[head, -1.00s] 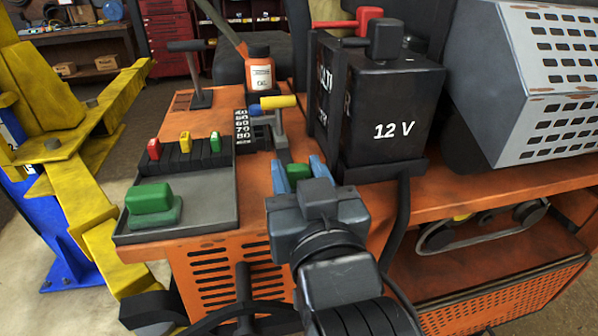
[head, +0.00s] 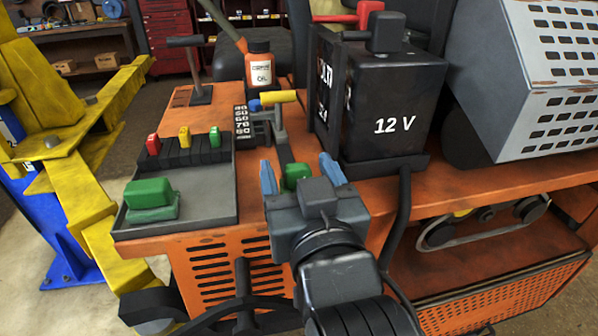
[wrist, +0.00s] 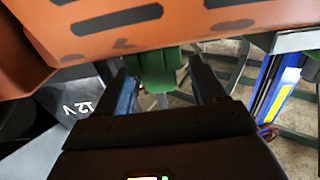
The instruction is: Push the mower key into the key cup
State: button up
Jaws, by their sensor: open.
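A green grip-like piece (head: 295,172), which looks like the mower key, shows between my gripper's fingers; it also shows in the wrist view (wrist: 157,70). My gripper (head: 301,174) is open, with one blue finger on each side of the green piece. In the wrist view, the fingers (wrist: 163,85) stand apart around it, with a gap on the right; contact on the left is unclear. The lower part of the green piece is hidden by my gripper in the head view. I cannot make out the key cup in either view.
A black 12 V battery box (head: 390,105) stands close on the right. A yellow-handled lever (head: 272,99) and an orange oil bottle (head: 260,70) stand behind. A grey tray (head: 210,212) at left holds a green block (head: 150,200) and coloured switches (head: 184,140).

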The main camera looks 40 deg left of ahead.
jog(key=b+v, duration=0.1)
jog(key=v, duration=0.6)
jog(key=shift+s+d, duration=0.25)
jog(key=shift+s, duration=0.05)
jog(key=shift+f, duration=0.1)
